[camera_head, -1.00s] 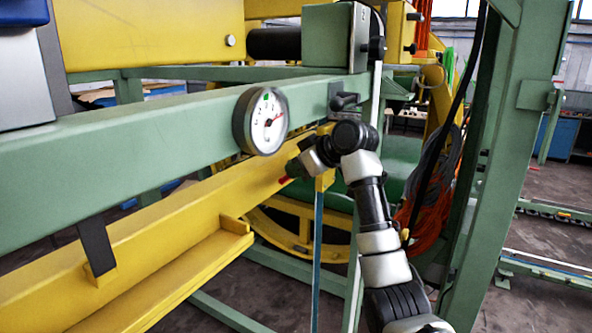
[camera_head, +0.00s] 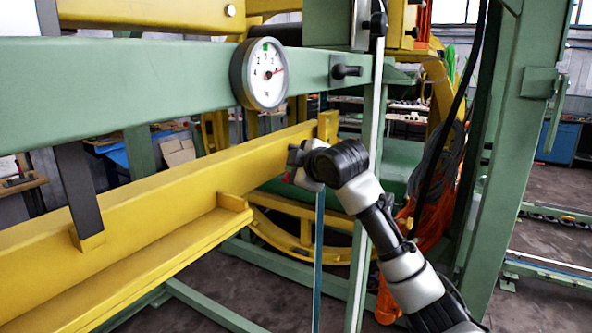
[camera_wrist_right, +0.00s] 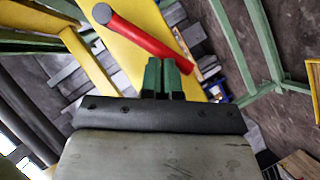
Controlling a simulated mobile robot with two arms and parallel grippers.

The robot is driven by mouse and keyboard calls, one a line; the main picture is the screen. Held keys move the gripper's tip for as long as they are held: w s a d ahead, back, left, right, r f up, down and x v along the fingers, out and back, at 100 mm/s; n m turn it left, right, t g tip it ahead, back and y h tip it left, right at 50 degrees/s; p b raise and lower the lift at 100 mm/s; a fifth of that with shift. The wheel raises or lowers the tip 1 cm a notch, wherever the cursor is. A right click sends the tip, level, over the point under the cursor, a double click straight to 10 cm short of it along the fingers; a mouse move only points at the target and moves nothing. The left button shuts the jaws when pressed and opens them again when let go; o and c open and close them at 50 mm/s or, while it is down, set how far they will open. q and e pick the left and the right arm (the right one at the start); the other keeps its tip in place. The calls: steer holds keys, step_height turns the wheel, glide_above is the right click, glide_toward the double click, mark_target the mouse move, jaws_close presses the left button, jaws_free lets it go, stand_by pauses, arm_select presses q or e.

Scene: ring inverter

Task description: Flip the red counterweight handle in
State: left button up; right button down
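The red handle (camera_wrist_right: 150,42) shows in the right wrist view as a red bar with a round grey end, lying across a yellow beam (camera_wrist_right: 132,16). My right gripper (camera_wrist_right: 164,62) has its two green fingers close together, with nothing seen between them. Their tips are just below the red bar in that view; I cannot tell whether they touch it. In the head view my right gripper (camera_head: 293,165) is beside the yellow beam (camera_head: 190,180), below the green beam. It hides most of the handle there. My left gripper is not in view.
A round gauge (camera_head: 264,73) is mounted on the green beam (camera_head: 140,80) above the gripper. A thin upright bar (camera_head: 318,260) stands just below the gripper. A green post (camera_head: 500,160) and orange cables (camera_head: 415,220) are to the right of my arm.

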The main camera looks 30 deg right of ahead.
steer(key=w+d+f+n+t+h+b, duration=0.1)
steer(key=w+d+f+n+t+b, duration=0.1)
steer(key=d+f+n+t, duration=0.2)
steer(key=shift+w+d+f+n+b, duration=0.4)
steer(key=shift+f+n, duration=0.3)
steer(key=shift+f, duration=0.55)
stand_by(0.4)
